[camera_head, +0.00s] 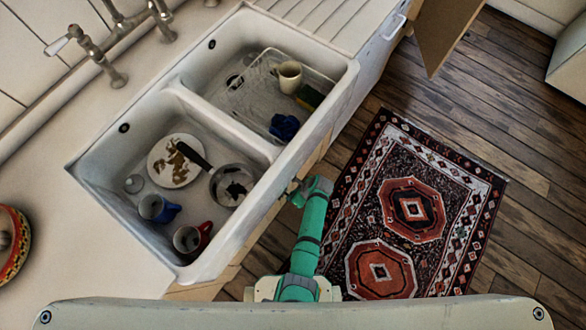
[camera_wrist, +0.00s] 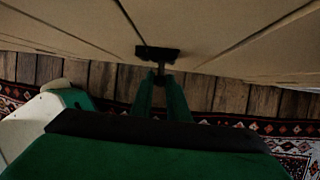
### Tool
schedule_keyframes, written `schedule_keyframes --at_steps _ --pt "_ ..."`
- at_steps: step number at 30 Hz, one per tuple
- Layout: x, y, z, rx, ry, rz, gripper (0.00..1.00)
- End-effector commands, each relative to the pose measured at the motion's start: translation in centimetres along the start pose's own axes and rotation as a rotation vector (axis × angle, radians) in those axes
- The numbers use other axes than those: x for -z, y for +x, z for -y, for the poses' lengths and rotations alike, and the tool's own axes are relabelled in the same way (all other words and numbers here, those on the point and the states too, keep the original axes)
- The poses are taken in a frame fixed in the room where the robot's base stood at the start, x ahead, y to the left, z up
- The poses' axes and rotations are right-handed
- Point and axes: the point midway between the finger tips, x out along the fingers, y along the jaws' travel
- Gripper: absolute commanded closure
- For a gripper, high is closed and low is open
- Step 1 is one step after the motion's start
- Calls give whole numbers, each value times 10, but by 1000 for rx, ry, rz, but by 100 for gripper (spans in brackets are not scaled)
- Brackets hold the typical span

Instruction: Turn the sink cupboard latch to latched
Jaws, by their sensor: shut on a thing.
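The sink cupboard's pale wooden front (camera_wrist: 80,30) fills the top of the wrist view, with a dark seam running down to the latch. The latch (camera_wrist: 157,52) is a small dark bar lying level in the picture, across the lower end of that seam. My gripper (camera_wrist: 160,78) has its green fingers at the latch, closed on a small dark part of it that points toward me. The fingertips partly hide this part. In the head view, my green arm reaches down beside the sink to the cupboard front; the latch and fingertips are hidden there.
The double sink (camera_head: 215,130) holds a plate (camera_head: 163,170), mugs, a pan and a dish rack. A patterned rug (camera_head: 375,225) lies on the wooden floor (camera_head: 520,150) in front of the cupboard. Another wooden door (camera_head: 440,30) stands open at the upper right.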

Motion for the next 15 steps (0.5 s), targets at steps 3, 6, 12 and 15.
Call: schedule_keyframes --at_steps 3,6,12,15 --pt "2 1 -4 67 -29 -2 100" --pt "2 1 -5 112 -47 -3 100" --pt "1 0 -5 143 -60 -2 100" --pt "1 0 -5 142 -60 -1 100"
